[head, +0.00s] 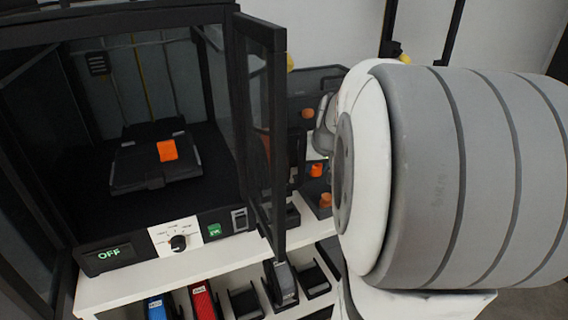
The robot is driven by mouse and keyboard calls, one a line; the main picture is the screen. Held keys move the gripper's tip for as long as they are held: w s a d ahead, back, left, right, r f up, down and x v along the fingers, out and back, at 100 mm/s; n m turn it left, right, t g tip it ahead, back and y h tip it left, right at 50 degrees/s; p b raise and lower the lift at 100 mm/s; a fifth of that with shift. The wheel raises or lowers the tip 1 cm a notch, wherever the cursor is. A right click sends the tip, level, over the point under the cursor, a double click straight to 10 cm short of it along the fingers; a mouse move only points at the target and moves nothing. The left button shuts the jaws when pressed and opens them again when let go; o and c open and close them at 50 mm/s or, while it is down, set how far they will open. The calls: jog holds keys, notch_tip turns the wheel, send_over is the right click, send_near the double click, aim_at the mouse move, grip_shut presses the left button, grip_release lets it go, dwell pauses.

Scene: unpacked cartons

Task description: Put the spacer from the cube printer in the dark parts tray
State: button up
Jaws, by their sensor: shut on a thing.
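The cube printer (124,249) stands at the left with its dark see-through door (261,120) swung open. An orange block, by its place the spacer (168,151), lies on the dark build plate (128,173) inside. My arm fills the right side. A grey part of my gripper (324,115) shows just right of the door. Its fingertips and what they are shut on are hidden. Black open holders (244,301) stand on the lower shelf; I cannot tell whether one of them is the dark parts tray.
The printer's display reads OFF. A blue bin (156,307) and a red bin (203,301) stand on the shelf below. Behind the door is dark equipment with orange parts (316,170). The printer's front opening is clear, with the door along its right side.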

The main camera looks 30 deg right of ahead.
aim_at(313, 185)
jog(key=shift+f+b, duration=0.3)
jog(key=shift+f, duration=1.95)
jog(key=shift+f, duration=0.2)
jog(key=o, duration=0.7)
jog(key=shift+c, duration=0.2)
jog(key=shift+r, duration=0.2)
jog(key=shift+s+r, duration=0.15)
jog(key=shift+r, duration=0.2)
jog(key=p+v, duration=0.1)
jog(key=v, duration=1)
jog(key=shift+s+a+r, duration=0.1)
